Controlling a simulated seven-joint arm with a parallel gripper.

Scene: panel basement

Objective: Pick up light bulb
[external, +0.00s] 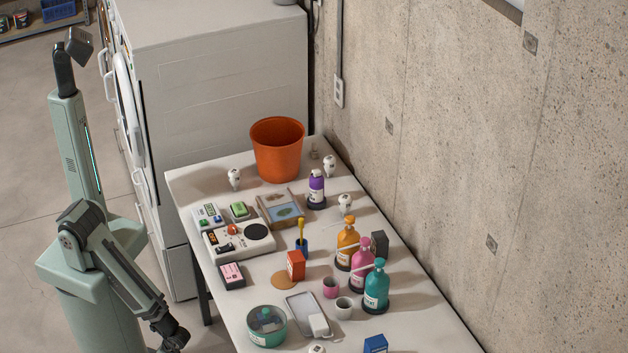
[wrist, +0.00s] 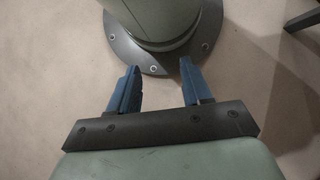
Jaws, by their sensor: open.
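Several small white bulb-shaped objects, which look like light bulbs, stand on the white table (external: 190,183) in the external view. One (external: 234,178) is left of the orange bucket, another (external: 330,166) is to its right. A third (external: 345,204) is near the purple bottle, and a fourth (external: 317,349) is cut by the bottom edge. My gripper (wrist: 160,67) is open and empty in the wrist view, its blue fingers apart above the floor beside my base. It is away from the bulbs. No bulb shows in the wrist view.
An orange bucket (external: 277,153) stands at the table's far end. A purple bottle (external: 316,190), orange (external: 347,240), pink (external: 362,265) and teal (external: 376,290) pump bottles, and a round teal container (external: 267,326) crowd the table. A concrete wall (external: 470,150) borders its right side.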

